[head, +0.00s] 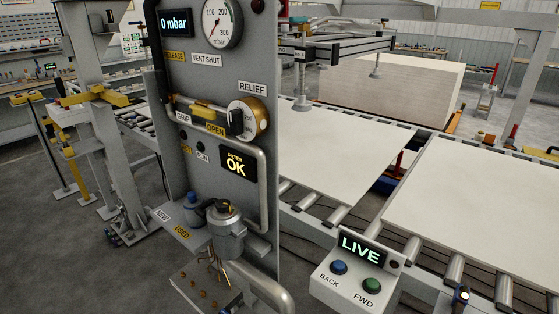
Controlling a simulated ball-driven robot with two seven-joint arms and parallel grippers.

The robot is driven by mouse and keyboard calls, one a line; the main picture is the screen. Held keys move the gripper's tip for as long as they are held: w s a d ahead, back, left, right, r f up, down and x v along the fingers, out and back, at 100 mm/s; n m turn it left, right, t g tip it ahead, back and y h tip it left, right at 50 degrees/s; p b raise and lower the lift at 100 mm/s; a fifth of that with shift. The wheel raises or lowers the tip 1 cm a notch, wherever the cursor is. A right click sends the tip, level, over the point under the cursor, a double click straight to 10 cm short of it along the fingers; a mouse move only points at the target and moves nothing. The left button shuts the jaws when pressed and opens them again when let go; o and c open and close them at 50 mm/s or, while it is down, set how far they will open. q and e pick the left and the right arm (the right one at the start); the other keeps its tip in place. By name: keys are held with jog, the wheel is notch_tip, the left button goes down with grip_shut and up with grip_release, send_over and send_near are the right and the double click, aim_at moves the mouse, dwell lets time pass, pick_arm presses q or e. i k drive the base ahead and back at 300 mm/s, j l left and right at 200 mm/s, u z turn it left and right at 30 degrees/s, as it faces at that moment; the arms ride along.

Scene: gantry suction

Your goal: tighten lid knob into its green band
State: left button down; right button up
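A grey metal filter housing (228,239) is fixed low on the front of the grey panel. A small dark knob with yellow on it (223,207) is on top of the housing's lid; I take it for the lid knob. At this size I cannot make out a green band or where the knob's pointer stands. Neither of my grippers is in view.
The panel (213,95) carries a gauge (222,22), a "0 mbar" display (176,23) and a relief dial (247,118). A blue canister (193,209) stands left of the housing. A control box (355,272) reads "LIVE". White boards (480,200) lie on roller conveyors.

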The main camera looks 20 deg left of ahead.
aim_at(222, 205)
jog(key=i+j+z, duration=0.1)
jog(key=j, duration=0.95)
jog(key=i+j, duration=0.1)
jog(key=j, duration=1)
jog(key=z, duration=0.05)
